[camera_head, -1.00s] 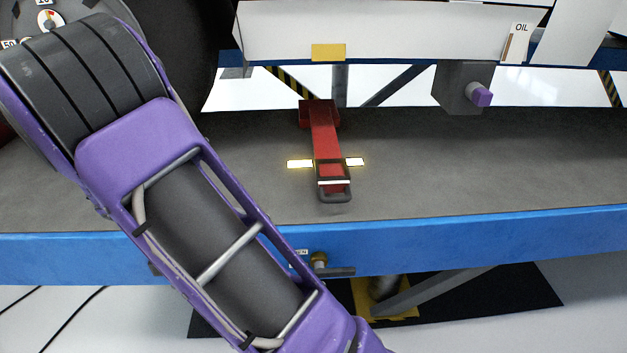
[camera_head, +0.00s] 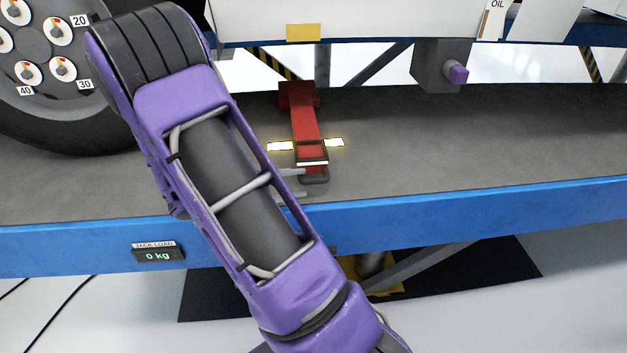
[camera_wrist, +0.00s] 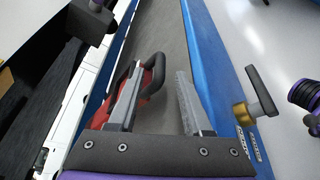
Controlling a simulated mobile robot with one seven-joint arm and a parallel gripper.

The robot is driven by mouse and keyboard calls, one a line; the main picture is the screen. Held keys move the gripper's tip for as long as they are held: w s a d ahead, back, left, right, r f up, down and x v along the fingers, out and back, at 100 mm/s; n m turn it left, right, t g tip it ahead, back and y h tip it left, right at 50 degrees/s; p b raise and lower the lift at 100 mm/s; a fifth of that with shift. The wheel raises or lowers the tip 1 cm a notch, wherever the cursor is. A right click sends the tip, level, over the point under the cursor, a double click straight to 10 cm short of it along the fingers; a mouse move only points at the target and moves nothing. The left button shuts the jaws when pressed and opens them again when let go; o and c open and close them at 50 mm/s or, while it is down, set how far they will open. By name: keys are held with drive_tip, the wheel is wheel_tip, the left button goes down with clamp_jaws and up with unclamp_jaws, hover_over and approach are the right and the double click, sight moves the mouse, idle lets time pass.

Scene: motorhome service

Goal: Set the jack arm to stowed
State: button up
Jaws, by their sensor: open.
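The red jack arm (camera_head: 304,122) lies on the grey platform in the head view, running from a red block (camera_head: 298,95) at its far end to a dark loop handle (camera_head: 314,175) at its near end. The handle also shows in the wrist view (camera_wrist: 127,77), beside the left finger. My gripper (camera_wrist: 150,85) is open, its two grey fingers apart over the platform. In the head view the fingertips (camera_head: 298,183) show beside the handle, partly hidden behind my purple arm. I cannot tell whether the left finger touches the handle.
A blue rail (camera_head: 450,205) edges the platform. Glowing yellow-white marks (camera_head: 334,142) flank the jack arm. A "JACK LOAD" display (camera_head: 158,254) reads 0 kg. A T-handled valve (camera_wrist: 254,97) sits at the rail in the wrist view. A wheel (camera_head: 60,110) stands left; a grey box with purple knob (camera_head: 442,68) hangs right.

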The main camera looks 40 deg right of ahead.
sight(315, 183)
drive_tip(key=x, duration=0.5)
drive_tip(key=shift+a+f, duration=0.1)
clamp_jaws()
drive_tip(key=shift+s+f, duration=0.15)
drive_tip(key=shift+s, duration=0.05)
idle(1.1)
